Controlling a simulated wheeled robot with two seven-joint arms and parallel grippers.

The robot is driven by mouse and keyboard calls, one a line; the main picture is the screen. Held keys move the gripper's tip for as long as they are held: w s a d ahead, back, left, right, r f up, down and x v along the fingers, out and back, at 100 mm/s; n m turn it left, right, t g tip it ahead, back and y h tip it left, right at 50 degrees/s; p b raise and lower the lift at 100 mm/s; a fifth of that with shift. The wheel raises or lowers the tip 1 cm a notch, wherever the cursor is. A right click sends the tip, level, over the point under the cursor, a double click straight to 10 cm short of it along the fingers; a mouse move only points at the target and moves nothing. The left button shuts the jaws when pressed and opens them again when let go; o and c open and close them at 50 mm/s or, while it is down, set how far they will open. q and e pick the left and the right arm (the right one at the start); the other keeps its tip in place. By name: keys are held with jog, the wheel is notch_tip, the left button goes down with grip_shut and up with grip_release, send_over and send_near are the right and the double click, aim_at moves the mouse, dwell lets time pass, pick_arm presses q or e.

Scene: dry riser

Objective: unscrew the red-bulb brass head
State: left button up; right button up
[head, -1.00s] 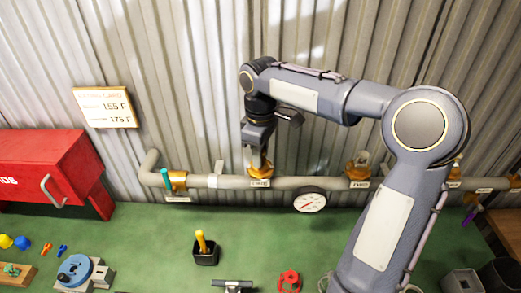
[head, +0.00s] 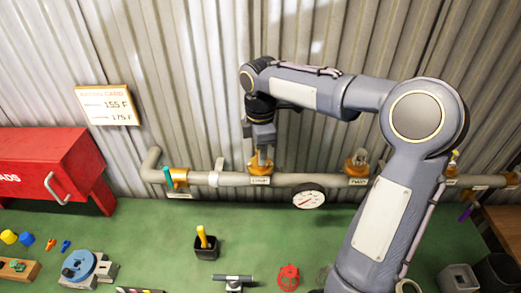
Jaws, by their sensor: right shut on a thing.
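My right gripper (head: 261,156) reaches in from the right and points down at the pipe along the wall. It is shut on a brass head at the brass fitting (head: 262,172) above a small white label. The fingers hide most of that head, and I cannot make out its bulb colour. Another brass head (head: 357,160) stands upright on the same pipe to the right. A further one, with a yellowish tip (head: 453,160), is partly behind my arm. My left gripper is not in view.
The grey pipe (head: 310,179) carries a round gauge (head: 308,196). A rating card (head: 108,105) hangs on the corrugated wall. On the green bench are a red cabinet (head: 40,165), a black cup (head: 206,247) with a yellow-handled tool, a blue round fixture (head: 80,268) and a red ring-like part (head: 288,277).

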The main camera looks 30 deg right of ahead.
jog(key=n, duration=0.4)
jog(key=o, duration=1.1)
jog(key=shift+c, duration=0.2)
